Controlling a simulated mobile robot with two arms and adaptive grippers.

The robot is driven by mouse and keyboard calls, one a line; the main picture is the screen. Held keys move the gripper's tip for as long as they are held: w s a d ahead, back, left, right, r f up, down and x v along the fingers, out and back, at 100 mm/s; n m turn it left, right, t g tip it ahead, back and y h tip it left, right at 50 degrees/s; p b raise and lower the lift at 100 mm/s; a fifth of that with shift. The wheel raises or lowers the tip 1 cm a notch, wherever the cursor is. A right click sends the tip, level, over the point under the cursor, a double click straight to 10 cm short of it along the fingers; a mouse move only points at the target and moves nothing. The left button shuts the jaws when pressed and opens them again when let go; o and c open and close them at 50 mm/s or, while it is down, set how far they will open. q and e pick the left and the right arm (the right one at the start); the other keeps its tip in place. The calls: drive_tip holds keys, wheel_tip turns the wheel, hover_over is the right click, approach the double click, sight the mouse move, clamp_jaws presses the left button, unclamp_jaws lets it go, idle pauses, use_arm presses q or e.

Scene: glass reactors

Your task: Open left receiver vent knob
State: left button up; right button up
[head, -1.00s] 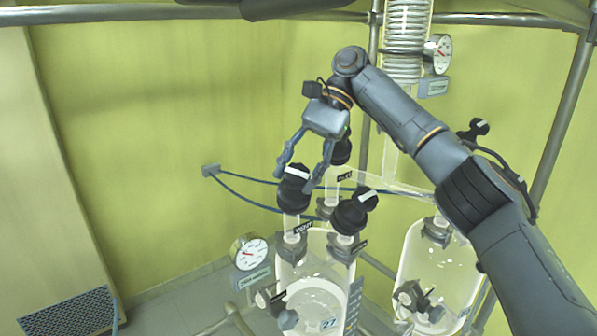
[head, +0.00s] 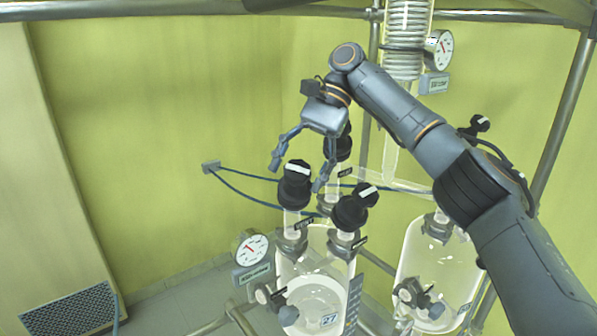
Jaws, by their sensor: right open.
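The left glass receiver (head: 300,268) stands low in the middle of the head view, with several necks on top. Its front-left neck carries a black knob (head: 294,192) with a white stripe on top. A small dark tag beside this neck is too small to read surely. My right gripper (head: 296,176) is open and points down at this knob. Its two fingers are spread, one to the left of the knob top and one to the right. I cannot tell whether they touch it. My left gripper is not in view.
A second striped black knob (head: 349,213) stands close on the right, and another neck (head: 338,172) rises behind. A second glass receiver (head: 440,262) stands to the right. A dial gauge (head: 250,247) is at lower left. Blue cables run from the wall. Metal frame poles surround the glassware.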

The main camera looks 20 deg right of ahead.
idle(0.5)
drive_tip(key=shift+m+t+y, duration=0.7)
drive_tip(key=shift+m+y, duration=0.1)
